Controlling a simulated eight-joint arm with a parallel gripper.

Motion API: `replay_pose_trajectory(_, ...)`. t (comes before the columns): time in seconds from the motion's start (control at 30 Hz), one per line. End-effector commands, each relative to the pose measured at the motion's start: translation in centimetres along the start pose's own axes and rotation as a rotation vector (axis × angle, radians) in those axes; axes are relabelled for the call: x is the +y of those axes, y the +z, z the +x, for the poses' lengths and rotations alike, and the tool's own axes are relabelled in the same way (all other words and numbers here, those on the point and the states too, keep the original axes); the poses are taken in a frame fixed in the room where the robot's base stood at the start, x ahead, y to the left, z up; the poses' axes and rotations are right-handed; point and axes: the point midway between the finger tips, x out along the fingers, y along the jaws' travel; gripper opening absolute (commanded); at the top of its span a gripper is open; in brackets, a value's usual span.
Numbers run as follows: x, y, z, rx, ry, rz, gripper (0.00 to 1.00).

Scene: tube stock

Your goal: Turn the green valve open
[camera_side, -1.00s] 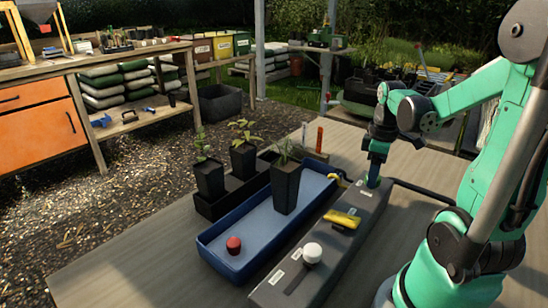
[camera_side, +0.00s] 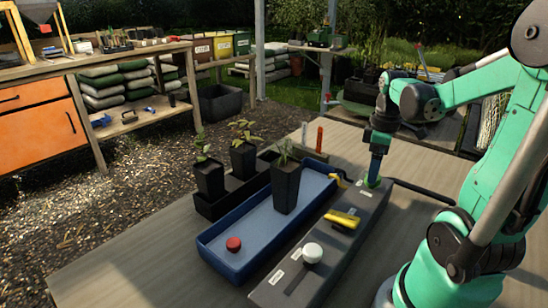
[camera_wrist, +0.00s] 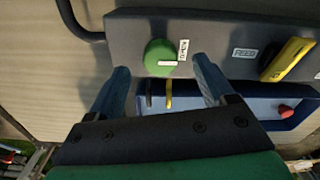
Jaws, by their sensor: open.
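The green valve (camera_wrist: 158,57) is a round knob on the grey panel box, with a white line on it pointing to the right. A white label reading OPEN (camera_wrist: 183,51) is beside it. In the side view the valve (camera_side: 373,182) shows partly at the far end of the box, below my fingers. My gripper (camera_wrist: 163,82) is open, with a blue finger on each side of the knob in the wrist view. In the side view my gripper (camera_side: 376,166) points down just above the valve. I cannot tell whether the fingers touch it.
The grey box (camera_side: 328,256) also carries a yellow lever (camera_side: 343,219) and a white knob (camera_side: 312,253). A blue tray (camera_side: 212,246) beside it holds a potted plant (camera_side: 285,187) and a red knob (camera_side: 233,244). A black hose (camera_side: 420,192) leaves the box's far end.

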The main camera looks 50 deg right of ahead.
Motion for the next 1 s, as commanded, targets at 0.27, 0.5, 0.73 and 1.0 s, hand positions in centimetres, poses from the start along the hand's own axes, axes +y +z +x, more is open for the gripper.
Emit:
replay_pose_trajectory(0.27,0.0,0.0,-3.1,0.0,0.0,0.0,0.76)
replay_pose_trajectory(0.5,0.0,0.0,-3.8,0.0,0.0,-0.001,0.76)
replay_pose_trajectory(0.73,-0.2,-0.1,-3.8,0.003,0.005,0.0,0.76)
replay_pose_trajectory(1.0,-5.9,-6.6,-3.7,0.174,0.149,0.046,0.76)
